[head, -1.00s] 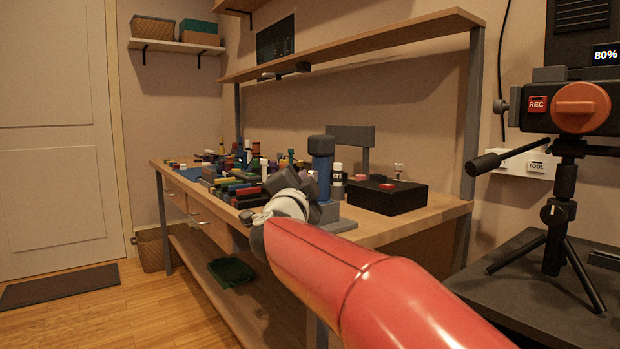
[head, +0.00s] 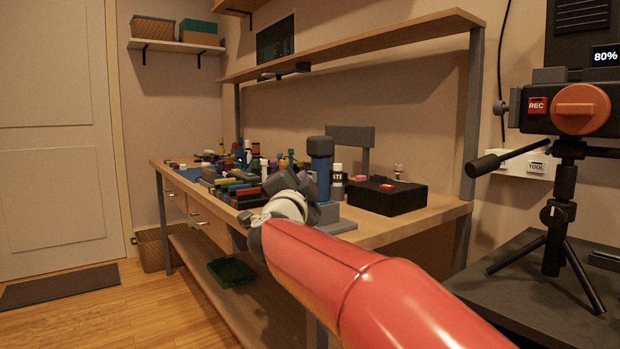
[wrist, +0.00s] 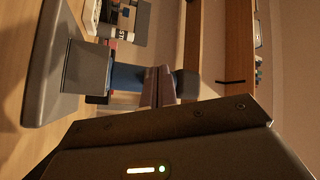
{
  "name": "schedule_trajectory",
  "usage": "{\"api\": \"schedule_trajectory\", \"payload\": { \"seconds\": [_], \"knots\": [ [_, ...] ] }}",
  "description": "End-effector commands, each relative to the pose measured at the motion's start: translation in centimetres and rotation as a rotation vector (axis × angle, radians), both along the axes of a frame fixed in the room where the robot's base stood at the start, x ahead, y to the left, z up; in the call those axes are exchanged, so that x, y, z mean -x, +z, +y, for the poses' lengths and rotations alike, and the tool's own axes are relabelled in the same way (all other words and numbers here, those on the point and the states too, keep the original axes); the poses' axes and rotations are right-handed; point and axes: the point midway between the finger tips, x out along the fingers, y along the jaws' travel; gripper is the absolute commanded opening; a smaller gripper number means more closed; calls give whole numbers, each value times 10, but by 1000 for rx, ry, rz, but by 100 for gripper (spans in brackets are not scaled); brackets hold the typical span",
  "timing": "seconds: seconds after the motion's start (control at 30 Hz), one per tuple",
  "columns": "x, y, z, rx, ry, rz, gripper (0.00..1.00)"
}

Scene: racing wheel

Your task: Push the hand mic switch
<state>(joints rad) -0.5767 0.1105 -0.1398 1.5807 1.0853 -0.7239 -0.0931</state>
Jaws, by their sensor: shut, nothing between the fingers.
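An upright blue cylinder with a dark grey cap, which looks like the hand mic (head: 320,166), stands on a grey base on the workbench. In the wrist view the mic (wrist: 126,78) lies sideways, with its base to the left and cap to the right. My gripper (wrist: 160,72) is shut and empty, with its fingertips overlapping the blue body near the cap; I cannot tell if they touch. In the head view my dark gripper (head: 287,185) is just left of the mic, its fingertips unclear. I cannot make out the switch.
The workbench (head: 400,226) has many small coloured items left of the mic. A black box (head: 387,198) with a red button and white-labelled bottles (head: 338,181) are to its right. A camera on a tripod (head: 558,215) stands at the right.

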Motion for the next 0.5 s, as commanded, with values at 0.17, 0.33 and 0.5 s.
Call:
{"api": "schedule_trajectory", "payload": {
  "seconds": [0.17, 0.33, 0.5],
  "knots": [
    [4, 0, 5, 0, 1, 1, 0],
    [4, 0, 5, 0, 1, 1, 0],
    [7, 1, 10, 0, 1, 0, 0]
  ]
}}
